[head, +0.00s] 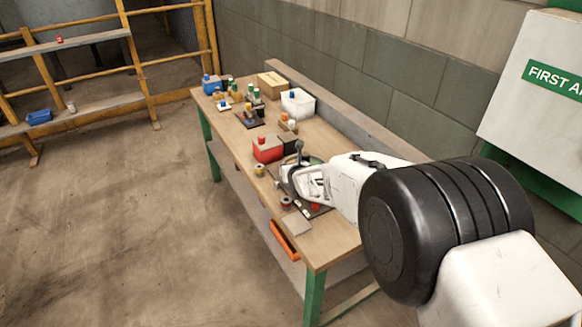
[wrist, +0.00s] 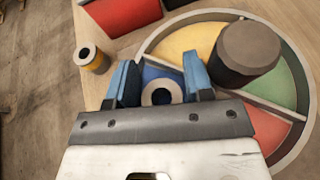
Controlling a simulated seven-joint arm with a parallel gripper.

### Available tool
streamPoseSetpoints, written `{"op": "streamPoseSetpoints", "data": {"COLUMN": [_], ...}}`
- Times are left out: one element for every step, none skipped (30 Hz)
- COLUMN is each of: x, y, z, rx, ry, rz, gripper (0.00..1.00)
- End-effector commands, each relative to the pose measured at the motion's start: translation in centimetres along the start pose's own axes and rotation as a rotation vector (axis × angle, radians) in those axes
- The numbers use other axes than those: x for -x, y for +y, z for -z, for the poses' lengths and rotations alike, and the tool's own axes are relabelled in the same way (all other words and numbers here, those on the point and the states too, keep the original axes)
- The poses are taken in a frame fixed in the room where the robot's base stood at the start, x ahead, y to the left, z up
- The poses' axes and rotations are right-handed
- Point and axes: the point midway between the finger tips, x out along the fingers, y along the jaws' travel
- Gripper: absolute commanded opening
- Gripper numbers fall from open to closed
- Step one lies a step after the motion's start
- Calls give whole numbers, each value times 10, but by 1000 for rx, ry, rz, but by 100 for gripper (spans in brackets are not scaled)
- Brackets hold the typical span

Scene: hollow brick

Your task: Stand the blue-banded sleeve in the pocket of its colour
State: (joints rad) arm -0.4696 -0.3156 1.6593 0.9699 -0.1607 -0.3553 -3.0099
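In the wrist view a pale sleeve (wrist: 147,96) with a dark hole sits between the two blue fingers of my gripper (wrist: 158,80). I cannot tell whether the sleeve touches the pocket floor. In the head view my gripper (head: 290,183) is over the tray, and the sleeve is not clear there.
A dark cylinder (wrist: 248,52) stands tall at the tray, right of my fingers. A yellow-banded sleeve (wrist: 92,60) stands on the table left of the tray. A red bin (head: 267,153) is beyond it. Another small sleeve (head: 286,203) stands near the table's front edge.

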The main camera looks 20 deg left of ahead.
Motion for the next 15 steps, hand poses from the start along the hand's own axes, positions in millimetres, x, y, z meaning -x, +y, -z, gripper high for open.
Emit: {"op": "streamPoseSetpoints", "data": {"x": [0, 0, 0, 0, 0, 1, 1, 2, 3, 3, 4, 5, 7, 8, 11], "y": [0, 0, 0, 0, 0, 0, 0, 0, 0, 0, 0, 0, 0, 0, 0], "z": [4, 4, 4, 3, 3, 2, 1, -1, -3, -5, -7, -10, -9, -9, -9], "rx": [0, 0, 0, 0, 0, 0, 0, 0, 0, 0, 1, 1, 1, 1, 1], "ry": [4, 5, 5, 5, 5, 4, 4, 4, 3, 3, 2, 2, 3, 3, 3], "rz": [0, 0, 0, 0, 0, 0, 0, 1, 1, 1, 2, 2, 2, 2, 2], "gripper": [47, 47, 47, 47, 47, 47, 47, 47, 47, 47, 47, 47, 47, 47, 47]}}
